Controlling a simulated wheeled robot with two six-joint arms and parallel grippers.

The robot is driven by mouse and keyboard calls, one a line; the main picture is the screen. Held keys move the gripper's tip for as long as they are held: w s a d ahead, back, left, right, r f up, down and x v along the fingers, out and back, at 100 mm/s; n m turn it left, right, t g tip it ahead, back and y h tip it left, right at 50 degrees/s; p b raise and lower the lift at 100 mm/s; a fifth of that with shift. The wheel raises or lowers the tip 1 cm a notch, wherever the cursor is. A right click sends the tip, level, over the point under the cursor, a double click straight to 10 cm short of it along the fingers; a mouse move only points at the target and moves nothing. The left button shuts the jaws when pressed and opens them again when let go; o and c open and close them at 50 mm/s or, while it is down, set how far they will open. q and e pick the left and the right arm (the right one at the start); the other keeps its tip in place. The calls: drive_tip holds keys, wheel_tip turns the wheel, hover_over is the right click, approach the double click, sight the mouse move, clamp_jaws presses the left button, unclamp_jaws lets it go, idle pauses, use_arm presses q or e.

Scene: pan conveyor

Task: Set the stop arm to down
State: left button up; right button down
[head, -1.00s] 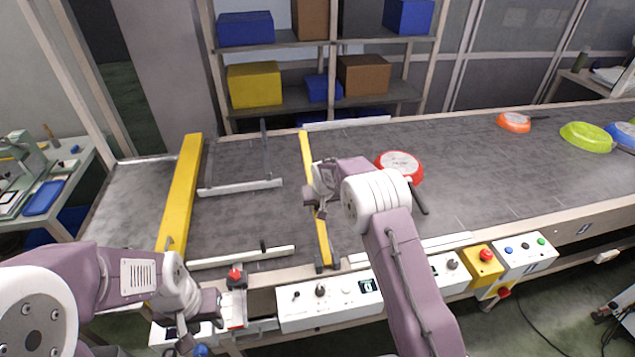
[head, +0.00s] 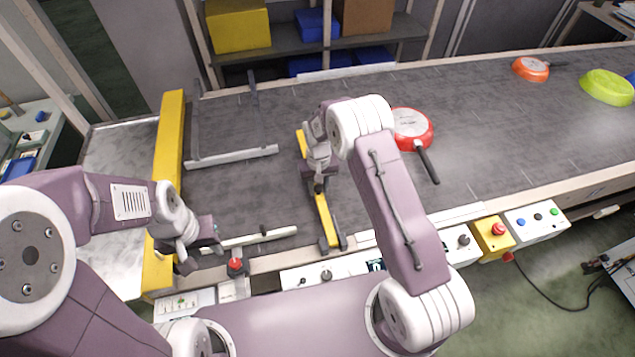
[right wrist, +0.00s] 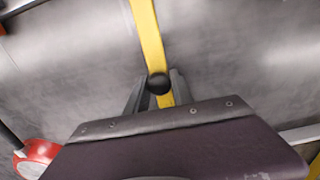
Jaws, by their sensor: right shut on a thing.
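The stop arm is a yellow bar (head: 326,219) running from the belt's near edge toward the far side, with a dark bracket at its near end. A round black knob (right wrist: 158,83) sits on the bar in the right wrist view, where the stop arm (right wrist: 149,35) also shows. My right gripper (head: 318,187) is over the middle of the bar, shut on the knob, with its fingers on both sides. The exact height of the bar above the belt is hard to tell. My left gripper (head: 201,252) looks open and empty near the belt's near left edge.
A red pan (head: 411,129) lies on the conveyor belt (head: 480,130) right of the stop arm; an orange pan (head: 531,69) and a green pan (head: 606,87) lie further right. A fixed yellow beam (head: 168,150) crosses at the left. Control boxes (head: 537,225) line the near edge.

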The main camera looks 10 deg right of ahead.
drive_tip(key=shift+f, duration=0.15)
drive_tip(key=c, duration=1.3)
unclamp_jaws()
drive_tip(key=shift+o, duration=0.9)
drive_tip(key=shift+w, duration=0.1)
wheel_tip(320, 180, up, 9)
drive_tip(key=shift+b, duration=0.35)
